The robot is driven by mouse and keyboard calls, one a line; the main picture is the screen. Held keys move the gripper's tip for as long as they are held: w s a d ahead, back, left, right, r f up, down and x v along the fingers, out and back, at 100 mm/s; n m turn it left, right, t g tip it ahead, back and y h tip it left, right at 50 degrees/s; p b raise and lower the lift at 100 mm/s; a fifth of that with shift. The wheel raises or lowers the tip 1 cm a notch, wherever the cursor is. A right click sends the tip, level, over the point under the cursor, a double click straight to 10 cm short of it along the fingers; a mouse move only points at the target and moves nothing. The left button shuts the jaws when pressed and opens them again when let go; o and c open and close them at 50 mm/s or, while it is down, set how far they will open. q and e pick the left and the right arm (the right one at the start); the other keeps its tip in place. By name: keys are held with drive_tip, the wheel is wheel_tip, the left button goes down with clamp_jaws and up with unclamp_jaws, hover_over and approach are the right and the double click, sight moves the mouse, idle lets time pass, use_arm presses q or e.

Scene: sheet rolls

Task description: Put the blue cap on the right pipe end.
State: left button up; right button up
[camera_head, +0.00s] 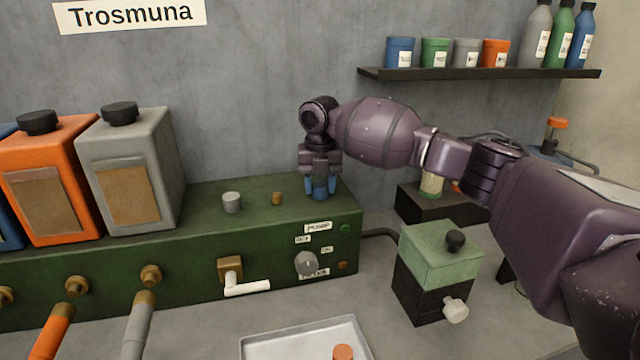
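The blue cap (320,190) is at the right end of the green machine's top. My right gripper (320,186) points straight down over it, with its blue fingertips on either side of the cap and close against it. The cap is low, at the level of the machine top; whether a pipe end is under it is hidden. To its left stand a bare brass pipe end (277,198) and a grey cap (232,202), both upright on the machine top. My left gripper is out of view.
Large grey (150,150) and orange (70,160) canisters stand on the machine's left. A tray (290,341) with an orange cap (343,352) lies in front. A green-topped box (440,255) stands right of the machine. A shelf (480,74) with cups and bottles hangs behind my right arm.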

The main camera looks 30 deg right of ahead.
drive_tip(key=o, duration=0.4)
drive_tip(key=shift+r, duration=0.25)
wheel_tip(320, 180, up, 9)
drive_tip(key=shift+p, duration=0.45)
drive_tip(key=shift+r, duration=0.7)
